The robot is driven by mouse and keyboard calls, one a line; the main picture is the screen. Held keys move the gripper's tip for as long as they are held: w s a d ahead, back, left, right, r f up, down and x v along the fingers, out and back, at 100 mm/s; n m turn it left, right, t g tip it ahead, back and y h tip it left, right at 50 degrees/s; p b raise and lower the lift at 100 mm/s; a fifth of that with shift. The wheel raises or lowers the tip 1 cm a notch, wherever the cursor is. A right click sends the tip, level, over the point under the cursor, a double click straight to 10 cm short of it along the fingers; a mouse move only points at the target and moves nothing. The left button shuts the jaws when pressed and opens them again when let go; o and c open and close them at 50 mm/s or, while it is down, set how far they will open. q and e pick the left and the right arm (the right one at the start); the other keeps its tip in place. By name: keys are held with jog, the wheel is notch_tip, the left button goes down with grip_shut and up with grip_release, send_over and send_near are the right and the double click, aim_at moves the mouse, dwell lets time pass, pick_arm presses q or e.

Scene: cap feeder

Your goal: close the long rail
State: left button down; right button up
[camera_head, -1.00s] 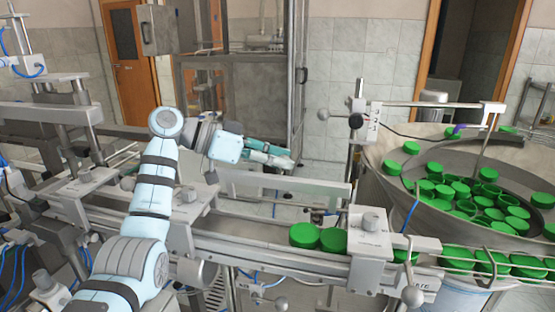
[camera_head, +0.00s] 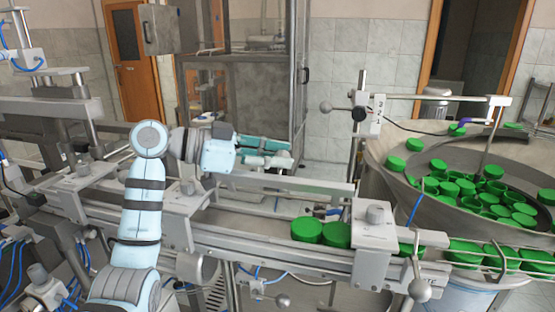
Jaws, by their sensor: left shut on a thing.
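The long rail (camera_head: 285,183) is a pale grey bar along the far side of the conveyor, left of the bowl. A gap with the grey conveyor bed (camera_head: 250,218) shows between it and the near rail (camera_head: 265,245). My left gripper (camera_head: 288,153), with teal fingers, is at the far side of the long rail, and I take it as shut on that rail. The exact contact is too small to see. Two green caps (camera_head: 306,229) sit on the conveyor near the rail's right end. My right gripper is not in view.
A steel bowl (camera_head: 378,172) full of green caps stands at the right. A grey clamp block (camera_head: 375,238) with a knob sits over the conveyor beside the caps. A metal-framed cabinet (camera_head: 240,100) stands behind. Machine posts and blue hoses crowd the left.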

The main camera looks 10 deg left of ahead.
pick_arm(q)
jog(key=shift+s+f+m+t+h, duration=0.1)
jog(key=shift+s+m+t+h, duration=0.2)
jog(key=shift+s+m+t, duration=0.35)
jog(key=shift+s, duration=0.35)
jog(key=shift+s+f+p, duration=0.1)
jog(key=shift+f+p, duration=0.05)
jog(key=shift+p, duration=0.3)
jog(key=shift+s+f, duration=0.1)
jog(key=shift+s, duration=0.05)
jog(key=c, duration=1.3)
grip_release()
jog(key=shift+s, duration=0.1)
